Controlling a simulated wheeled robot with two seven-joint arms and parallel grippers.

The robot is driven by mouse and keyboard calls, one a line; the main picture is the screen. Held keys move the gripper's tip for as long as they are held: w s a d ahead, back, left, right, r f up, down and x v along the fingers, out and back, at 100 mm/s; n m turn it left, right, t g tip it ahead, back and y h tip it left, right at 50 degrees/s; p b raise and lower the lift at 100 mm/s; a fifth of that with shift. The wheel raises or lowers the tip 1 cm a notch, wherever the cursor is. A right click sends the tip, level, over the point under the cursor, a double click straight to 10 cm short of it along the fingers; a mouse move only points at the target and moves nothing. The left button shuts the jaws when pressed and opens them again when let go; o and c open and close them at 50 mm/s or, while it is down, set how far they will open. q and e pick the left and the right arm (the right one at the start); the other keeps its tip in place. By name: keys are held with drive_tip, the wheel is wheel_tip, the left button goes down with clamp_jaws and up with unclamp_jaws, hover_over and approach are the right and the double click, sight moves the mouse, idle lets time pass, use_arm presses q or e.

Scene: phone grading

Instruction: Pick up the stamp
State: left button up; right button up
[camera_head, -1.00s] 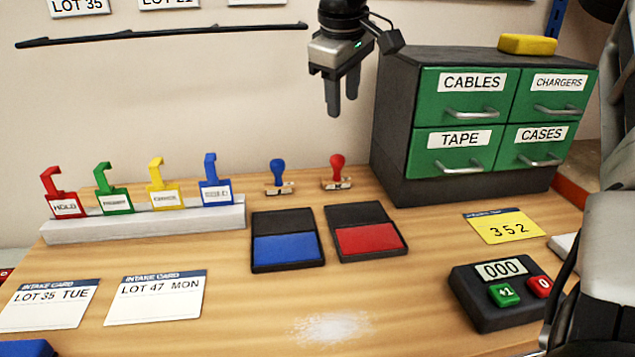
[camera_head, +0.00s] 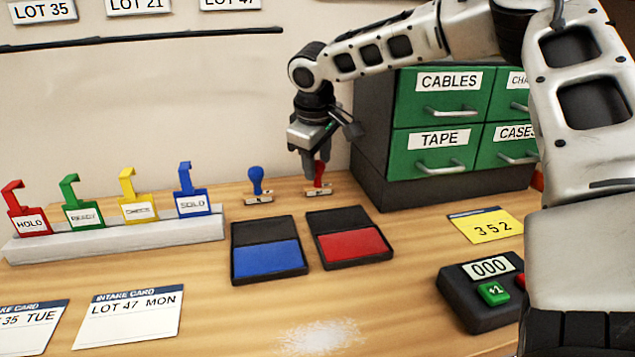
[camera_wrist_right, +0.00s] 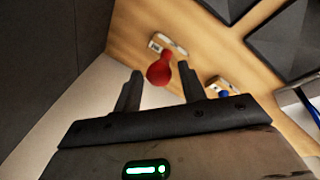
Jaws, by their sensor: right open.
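Two stamps stand near the back of the table: a red-handled stamp (camera_head: 319,183) and, to its left, a blue-handled stamp (camera_head: 257,184). My right gripper (camera_head: 315,172) is pointed down at the red stamp, its fingers around or just above the handle. In the right wrist view, the red knob (camera_wrist_right: 159,72) shows between the open fingers (camera_wrist_right: 160,90), with clear space on both sides. The blue stamp (camera_wrist_right: 222,90) is partly hidden behind a finger there. My left gripper is not in view.
A blue ink pad (camera_head: 268,255) and a red ink pad (camera_head: 352,244) lie in front of the stamps. The drawer cabinet (camera_head: 372,135) stands close on the right. A rack (camera_head: 120,236) of coloured tags is on the left. A counter (camera_head: 470,305) sits at front right.

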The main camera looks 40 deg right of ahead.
drive_tip(key=shift+x, duration=1.4)
drive_tip(key=c, duration=0.8)
drive_tip(key=shift+r, duration=0.1)
drive_tip(key=shift+r, duration=0.65)
drive_tip(key=s+a+r, duration=0.3)
drive_tip(key=r, duration=0.1)
drive_tip(key=s+a+r, duration=0.7)
drive_tip(key=shift+r, duration=0.3)
